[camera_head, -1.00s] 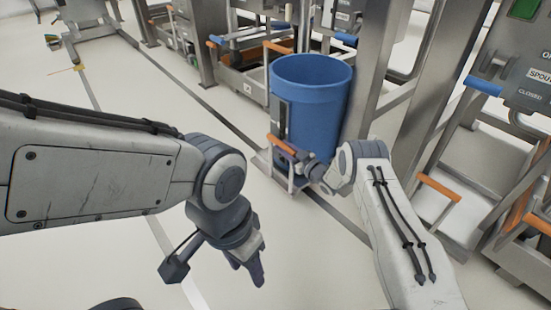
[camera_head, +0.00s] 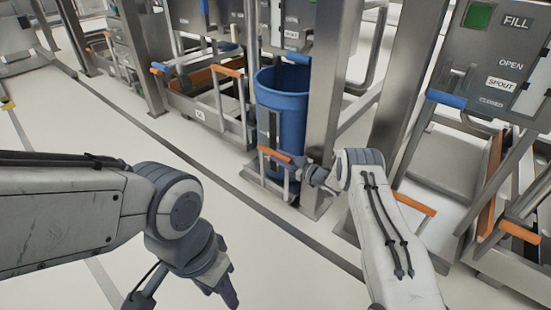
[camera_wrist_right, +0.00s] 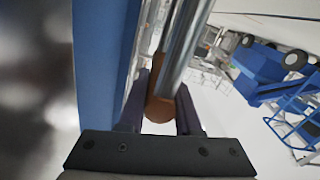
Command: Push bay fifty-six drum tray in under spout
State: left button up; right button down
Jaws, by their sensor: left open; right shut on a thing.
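The blue drum (camera_head: 288,92) stands upright in the bay, its right side partly behind a steel post. Its tray shows mainly as an orange handle (camera_head: 269,153) on pale uprights in front of the drum; the tray's floor is mostly hidden. My right gripper (camera_head: 298,163) is shut on the orange handle. In the right wrist view the gripper's fingers (camera_wrist_right: 172,108) stand either side of the brown-orange grip (camera_wrist_right: 159,104), next to a metal bar and a blue surface. My left gripper (camera_head: 230,293) is open and empty over the floor, away from the tray.
Steel posts (camera_head: 322,110) flank the bay. A neighbouring bay with an orange-handled tray (camera_head: 232,72) lies to the left. At right is a panel marked FILL and SPOUT (camera_head: 497,60) with a blue lever (camera_head: 446,98). The floor at front left is clear.

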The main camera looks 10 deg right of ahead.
aim_at(292, 163)
jog(key=shift+w, duration=0.1)
jog(key=c, duration=0.8)
grip_release()
jog(key=shift+a, duration=0.1)
jog(key=shift+o, duration=1)
jog(key=shift+a, duration=0.15)
jog(key=shift+s+d, duration=0.2)
jog(key=p+v, duration=0.5)
jog(key=v, duration=0.3)
jog(key=shift+s+d+r, duration=0.1)
jog(key=shift+s+d, duration=0.1)
jog(key=shift+s, duration=0.05)
jog(key=shift+s+d+p, duration=0.35)
jog(key=shift+s+d, duration=0.05)
jog(key=shift+s, duration=0.15)
